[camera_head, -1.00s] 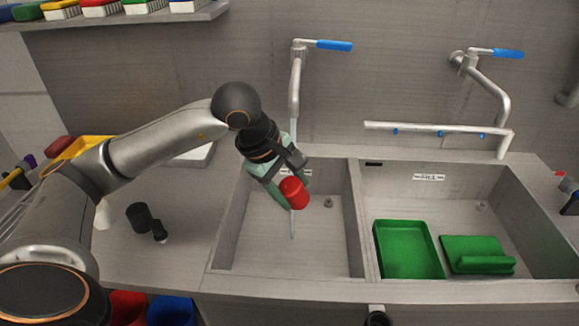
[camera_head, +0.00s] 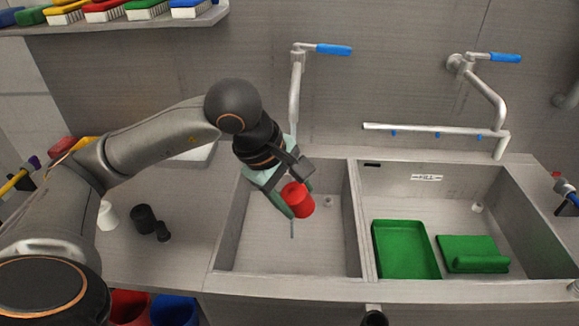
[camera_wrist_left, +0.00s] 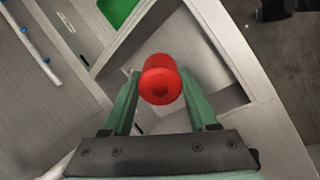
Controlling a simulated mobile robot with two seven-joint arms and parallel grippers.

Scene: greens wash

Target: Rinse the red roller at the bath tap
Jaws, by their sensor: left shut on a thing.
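The red roller (camera_head: 298,200) is held in my left gripper (camera_head: 290,199) over the left basin (camera_head: 262,250). The gripper is shut on it. In the left wrist view the roller (camera_wrist_left: 160,80) sits between the two green fingers, its round end facing the camera. The left tap (camera_head: 296,85), with a blue lever (camera_head: 333,49), stands behind the basin. My right gripper is not in view.
The right basin (camera_head: 455,190) holds a green tray (camera_head: 405,250) and a green block-like item (camera_head: 473,254). A second tap (camera_head: 490,90) and a spray bar (camera_head: 435,130) are behind it. A brush shelf (camera_head: 120,22) is above.

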